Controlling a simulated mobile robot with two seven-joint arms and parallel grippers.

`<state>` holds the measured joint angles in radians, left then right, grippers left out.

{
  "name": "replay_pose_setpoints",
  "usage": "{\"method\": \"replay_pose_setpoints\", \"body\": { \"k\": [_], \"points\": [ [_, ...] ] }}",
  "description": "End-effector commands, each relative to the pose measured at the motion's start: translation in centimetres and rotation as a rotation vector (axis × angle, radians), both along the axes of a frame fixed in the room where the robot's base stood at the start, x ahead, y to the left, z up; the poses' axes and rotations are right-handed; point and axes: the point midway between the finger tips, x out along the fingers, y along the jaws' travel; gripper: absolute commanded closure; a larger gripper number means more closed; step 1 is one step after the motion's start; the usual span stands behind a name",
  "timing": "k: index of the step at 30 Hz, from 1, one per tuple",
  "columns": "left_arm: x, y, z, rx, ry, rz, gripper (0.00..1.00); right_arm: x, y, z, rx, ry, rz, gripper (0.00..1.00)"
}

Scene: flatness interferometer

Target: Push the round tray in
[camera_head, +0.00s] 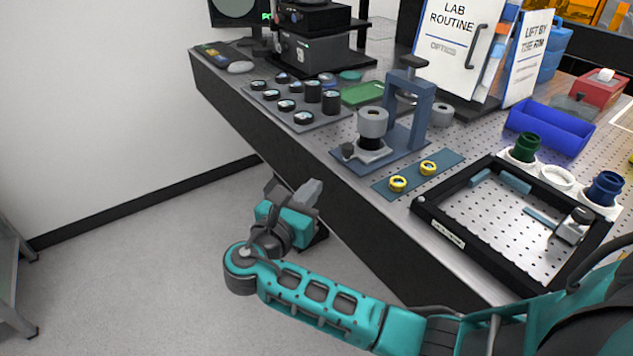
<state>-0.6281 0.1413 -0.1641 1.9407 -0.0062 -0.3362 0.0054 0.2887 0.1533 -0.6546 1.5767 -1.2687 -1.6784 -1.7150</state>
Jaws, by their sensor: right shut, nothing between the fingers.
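The interferometer (318,58) is a stacked black and grey instrument at the far end of the bench, near the top of the head view. I cannot make out a round tray on it for certain; its details are small and partly cut off by the top edge. My right arm comes in from the lower right. My right gripper (309,193) is shut and empty, beside the bench's dark front side and well short of the instrument. My left gripper is not in view.
The perforated bench (468,135) carries a pad of black round pieces (318,121), a blue stand (419,115), yellow rings (398,184), a black frame (440,222) and a blue bin (548,130). A monitor (236,10) stands beside the instrument.

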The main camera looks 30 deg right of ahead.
Motion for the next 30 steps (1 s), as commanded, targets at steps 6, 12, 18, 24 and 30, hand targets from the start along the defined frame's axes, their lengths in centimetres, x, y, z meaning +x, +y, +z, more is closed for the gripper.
{"method": "replay_pose_setpoints", "body": {
  "k": [6,12,18,24,30],
  "points": [
    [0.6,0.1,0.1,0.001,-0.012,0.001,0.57,2.4,-4.1,-0.1,-0.003,-0.002,-0.003,1.00],
    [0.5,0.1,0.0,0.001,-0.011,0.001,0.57,4.5,-7.6,-0.2,0.000,-0.002,-0.003,1.00],
    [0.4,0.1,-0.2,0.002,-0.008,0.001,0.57,5.9,-9.7,-0.3,0.002,0.000,0.000,1.00],
    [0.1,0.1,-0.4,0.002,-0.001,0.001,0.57,6.3,-10.4,-0.3,0.003,-0.001,0.000,1.00],
    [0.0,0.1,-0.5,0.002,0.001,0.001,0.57,6.3,-10.4,-0.3,0.004,0.000,0.001,1.00]
  ]
}}
